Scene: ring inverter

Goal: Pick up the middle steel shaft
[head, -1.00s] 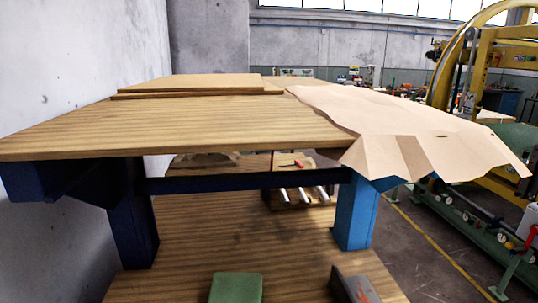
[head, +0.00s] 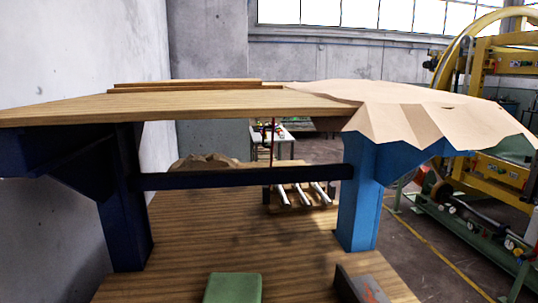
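Three steel shafts lie side by side in a row beneath the raised tabletop, seen through the gap under the dark crossbar. The middle steel shaft (head: 302,195) lies between the left steel shaft (head: 283,196) and the right steel shaft (head: 321,191). Their near ends point toward me, and they appear to rest on a low wooden support (head: 330,205). The crossbar hides their far ends. My gripper is not in view.
The wooden tabletop (head: 200,106) on blue legs, with its crossbar (head: 240,178), stands between me and the shafts. Crumpled brown sheet (head: 430,105) overhangs its right side. A green block (head: 233,288) and a grey angled piece (head: 358,288) are in front. Wooden boards between are clear.

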